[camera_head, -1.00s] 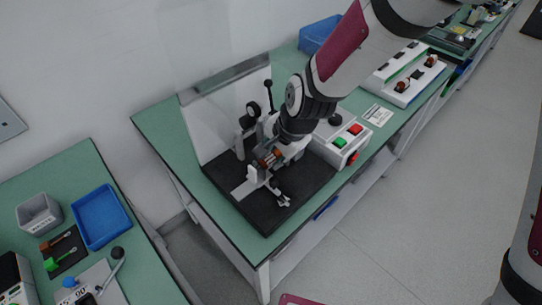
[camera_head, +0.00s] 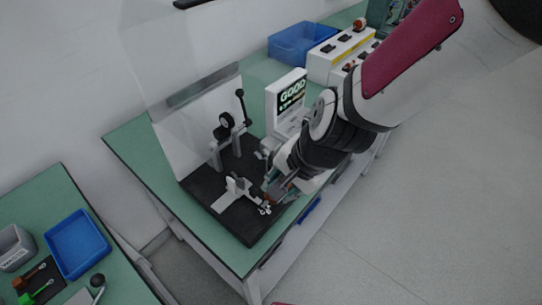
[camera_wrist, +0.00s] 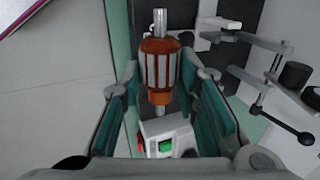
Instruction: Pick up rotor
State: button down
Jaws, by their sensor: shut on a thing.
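My gripper (camera_wrist: 165,110) is shut on the rotor (camera_wrist: 160,68), which shows in the wrist view between the two green-lined fingers. The rotor has an orange-brown body with pale slots and a silver shaft sticking out at both ends. In the head view my gripper (camera_head: 274,187) is over the front right side of the black test base (camera_head: 240,222), and the rotor is mostly hidden by the gripper. The white rotor support (camera_head: 232,190) on the base stands to the left of my gripper, with no rotor seen on it.
A dial gauge (camera_head: 226,121) and lever stand at the back of the base, before a clear panel. A display (camera_head: 291,93) reads "GOOD". A blue bin (camera_head: 300,43) is behind. Another blue tray (camera_head: 78,243) is on the left table. Open floor lies at right.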

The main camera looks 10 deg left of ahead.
jog(key=s+d+p, duration=0.1)
jog(key=p, duration=0.1)
jog(key=s+d+p, duration=0.1)
jog(key=p, duration=0.5)
jog(key=shift+s+d+r, duration=0.25)
jog(key=shift+s+d, duration=0.15)
jog(key=shift+f, duration=0.1)
notch_tip(320, 180, up, 5)
jog(key=p, duration=0.4)
jog(key=shift+d, duration=0.1)
dwell(0.9)
